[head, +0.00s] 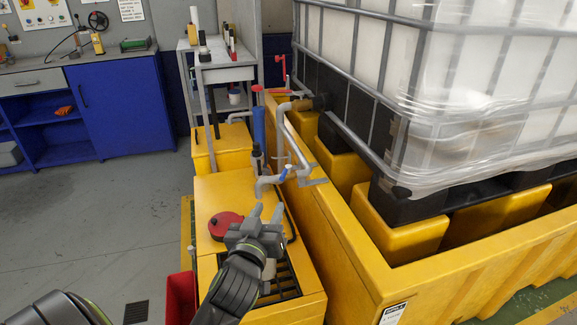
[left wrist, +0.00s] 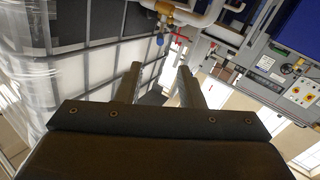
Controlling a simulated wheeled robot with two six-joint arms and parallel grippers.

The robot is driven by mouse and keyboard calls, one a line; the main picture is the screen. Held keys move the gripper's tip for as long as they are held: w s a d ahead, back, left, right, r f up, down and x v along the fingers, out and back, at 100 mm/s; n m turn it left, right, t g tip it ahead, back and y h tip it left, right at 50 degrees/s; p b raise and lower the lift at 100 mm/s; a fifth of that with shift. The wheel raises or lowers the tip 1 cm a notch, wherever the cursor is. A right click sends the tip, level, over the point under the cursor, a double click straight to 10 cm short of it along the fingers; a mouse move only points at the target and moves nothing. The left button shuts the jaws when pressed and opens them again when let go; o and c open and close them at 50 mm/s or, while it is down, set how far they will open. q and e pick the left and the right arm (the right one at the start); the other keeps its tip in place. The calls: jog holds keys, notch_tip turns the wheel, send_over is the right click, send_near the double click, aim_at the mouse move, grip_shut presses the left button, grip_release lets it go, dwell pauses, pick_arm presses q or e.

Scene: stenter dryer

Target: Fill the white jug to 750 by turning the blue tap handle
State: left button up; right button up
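The blue tap handle (head: 285,173) is on a grey pipe outlet above the yellow stand; a small blue part beside brass fittings, probably this handle, shows in the left wrist view (left wrist: 160,40). My left gripper (head: 267,211) is below and nearer than the handle, apart from it. Its two fingers stand apart with nothing seen between them, also in the left wrist view (left wrist: 159,84). A pale object, possibly the white jug (head: 269,269), shows on the dark grating behind my gripper, mostly hidden. Its level marks cannot be read. My right gripper is not in view.
A red round lid (head: 225,224) lies on the yellow stand (head: 215,190), left of my gripper. A red container (head: 180,299) is at lower left. The yellow containment wall (head: 335,225) and wrapped white tank (head: 480,70) bound the right side. Open floor (head: 90,215) lies left.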

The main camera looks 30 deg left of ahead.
aim_at(285, 171)
pick_arm(q)
jog(key=x, duration=1.6)
jog(key=shift+w+a+r, duration=0.1)
jog(key=shift+w+a, duration=0.1)
jog(key=shift+w, duration=0.1)
grip_shut()
